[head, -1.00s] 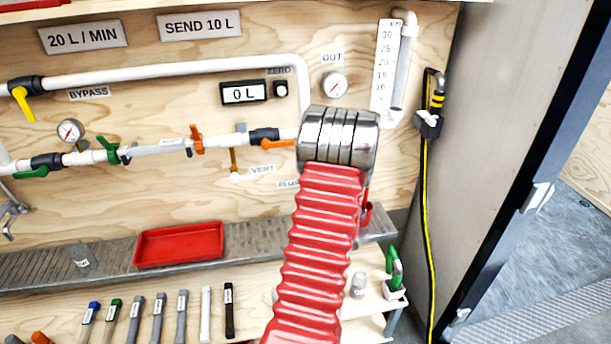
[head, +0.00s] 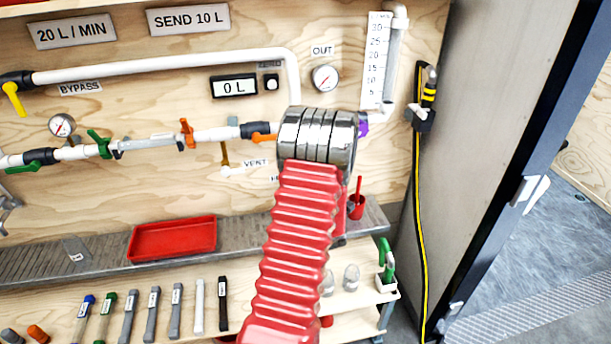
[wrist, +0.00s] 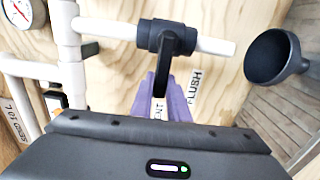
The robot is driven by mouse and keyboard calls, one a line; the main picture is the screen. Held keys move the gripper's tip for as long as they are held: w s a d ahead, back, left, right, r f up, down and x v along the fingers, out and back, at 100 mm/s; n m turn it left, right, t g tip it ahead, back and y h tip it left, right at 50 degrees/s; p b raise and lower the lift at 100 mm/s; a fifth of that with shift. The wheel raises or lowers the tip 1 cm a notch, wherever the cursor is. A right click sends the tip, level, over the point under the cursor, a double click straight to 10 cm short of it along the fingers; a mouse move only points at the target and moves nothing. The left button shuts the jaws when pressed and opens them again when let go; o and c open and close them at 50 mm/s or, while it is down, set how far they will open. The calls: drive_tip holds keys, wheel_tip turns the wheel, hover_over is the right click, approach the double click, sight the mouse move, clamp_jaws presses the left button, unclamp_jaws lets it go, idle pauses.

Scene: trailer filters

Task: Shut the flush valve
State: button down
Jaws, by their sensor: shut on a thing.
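The flush valve (wrist: 167,36) shows in the wrist view as a dark body on a white pipe, beside a FLUSH label (wrist: 194,92). Its dark handle (wrist: 165,72) points down the picture, roughly across the pipe. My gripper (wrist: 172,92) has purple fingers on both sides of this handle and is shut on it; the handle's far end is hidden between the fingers. In the head view, my arm covers the valve, and only a bit of purple finger (head: 362,128) shows at the arm's right side.
A dark funnel (wrist: 270,60) stands right of the valve in the wrist view. In the head view, a white pipe run with coloured valve handles crosses the board. A red tray (head: 173,240) lies on the grey shelf. A yellow-black cable (head: 420,220) hangs at the right.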

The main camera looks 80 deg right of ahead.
drive_tip(key=shift+w+a+f, duration=0.1)
drive_tip(key=shift+w+f, duration=0.2)
drive_tip(key=shift+w, duration=0.05)
drive_tip(key=c, duration=1.9)
unclamp_jaws()
drive_tip(key=shift+c, duration=0.2)
drive_tip(key=shift+o, duration=1.3)
drive_tip(key=shift+s+r, duration=0.1)
drive_tip(key=shift+s, duration=0.05)
drive_tip(key=v, duration=1.3)
drive_tip(key=shift+s+a, duration=0.2)
drive_tip(key=shift+a, duration=0.1)
